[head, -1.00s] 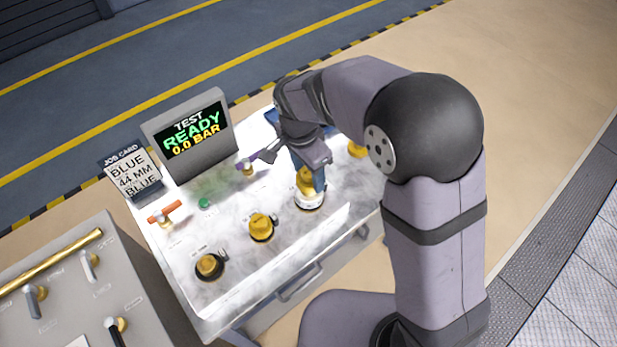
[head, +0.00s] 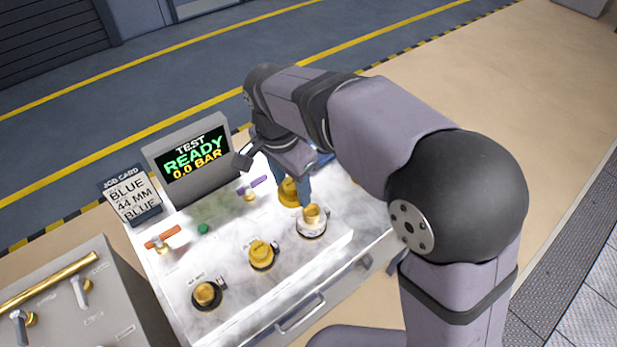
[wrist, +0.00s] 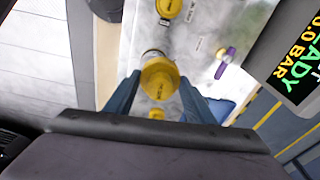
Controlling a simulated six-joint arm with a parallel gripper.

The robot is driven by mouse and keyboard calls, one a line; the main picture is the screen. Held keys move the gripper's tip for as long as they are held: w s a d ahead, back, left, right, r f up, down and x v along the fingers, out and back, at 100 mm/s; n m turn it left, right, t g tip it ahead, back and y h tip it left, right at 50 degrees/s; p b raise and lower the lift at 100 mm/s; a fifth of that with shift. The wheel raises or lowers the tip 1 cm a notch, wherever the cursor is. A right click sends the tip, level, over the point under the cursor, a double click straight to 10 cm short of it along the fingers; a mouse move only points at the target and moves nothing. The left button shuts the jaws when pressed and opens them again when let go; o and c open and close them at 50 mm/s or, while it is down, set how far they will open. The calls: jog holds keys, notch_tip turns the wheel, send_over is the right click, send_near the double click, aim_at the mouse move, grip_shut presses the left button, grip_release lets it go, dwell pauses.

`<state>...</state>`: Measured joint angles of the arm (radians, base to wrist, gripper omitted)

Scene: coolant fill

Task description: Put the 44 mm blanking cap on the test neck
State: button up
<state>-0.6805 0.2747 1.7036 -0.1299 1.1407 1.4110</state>
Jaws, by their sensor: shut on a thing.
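My gripper (head: 290,188) is shut on a yellow cap (head: 288,194), which sits between its blue fingers. In the wrist view the cap (wrist: 160,79) fills the space between the fingertips. In the head view the cap is just behind and left of a brass-coloured neck in a white collar (head: 311,228). The neck's top is uncovered, and the cap is apart from it in the picture. The cap's height above the bench is hard to tell. I cannot read a size on the cap. My fingers and arm hide part of the bench behind it.
A purple lever (head: 252,185), orange lever (head: 162,238) and green button (head: 203,229) stand near the screen (head: 190,155). The job card (head: 132,197) reads BLUE, 44 MM, BLUE.

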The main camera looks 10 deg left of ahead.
jog(key=s+a+f+n, duration=0.2)
jog(key=s+a+n, duration=0.2)
jog(key=s+a, duration=0.4)
jog(key=s+a+f+n, duration=0.3)
jog(key=s+a, duration=0.6)
jog(key=s, duration=0.2)
jog(key=shift+a+f+n+y, duration=0.2)
jog(key=shift+f+n+y, duration=0.05)
jog(key=shift+n+y, duration=0.15)
jog(key=shift+f, duration=0.1)
jog(key=b, duration=0.4)
send_over(203, 291)
jog(key=shift+s+f, duration=0.15)
jog(key=shift+f, duration=2.65)
jog(key=shift+f+b, duration=0.55)
jog(key=shift+f, duration=0.9)
jog(key=o, duration=1.1)
